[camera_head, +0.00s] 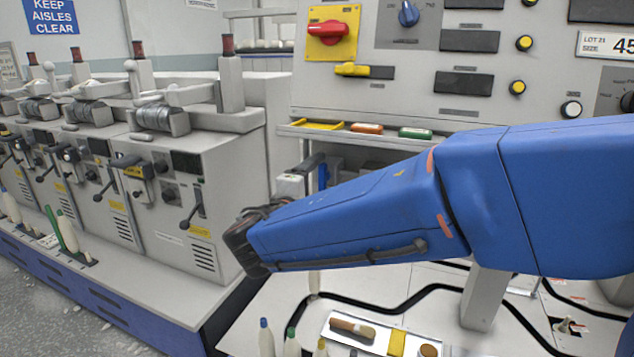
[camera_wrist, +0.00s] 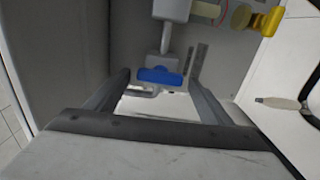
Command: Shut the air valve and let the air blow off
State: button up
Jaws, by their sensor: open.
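In the wrist view, a blue handle (camera_wrist: 160,76), probably the air valve's, sits on a light grey fitting (camera_wrist: 165,45). My gripper (camera_wrist: 158,88) is open, with one finger on each side of the blue handle in the picture. I cannot tell whether the handle lies between the fingertips or beyond them. No contact shows. My fingers cannot be made out there.
Grey winding machines (camera_head: 170,190) stand at the left. A control panel (camera_head: 410,90) with a red switch (camera_head: 332,29) rises behind my arm, above a narrow shelf. A tray (camera_head: 345,343) and several bobbins stand on the pale worktop in front. A pale bobbin (camera_wrist: 277,102) shows right of my gripper.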

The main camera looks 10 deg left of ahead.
jog(key=s+a, duration=0.2)
jog(key=s, duration=1.5)
jog(key=shift+a, duration=0.2)
jog(key=w+d+f+m+g+h, duration=0.1)
jog(key=w+d+f+m+g, duration=0.15)
jog(key=d, duration=0.85)
jog(key=w+d+f+m+g+h, duration=0.2)
jog(key=d+f+g, duration=0.15)
jog(key=d, duration=0.75)
jog(key=w+d+f+m+g+h, duration=0.15)
jog(key=d+g, duration=0.25)
jog(key=d, duration=0.7)
jog(key=s+d+f+m+g+y, duration=0.1)
jog(key=s+d+f+m+y, duration=0.2)
jog(key=s+d+f+m, duration=0.2)
jog(key=s+d+f+m+g+y, duration=0.2)
jog(key=s+d+f+m+y, duration=0.2)
jog(key=s+d, duration=0.6)
jog(key=shift+s+d+f+m, duration=0.35)
jog(key=shift+s+m, duration=0.25)
jog(key=shift+m, duration=0.2)
dwell(0.5)
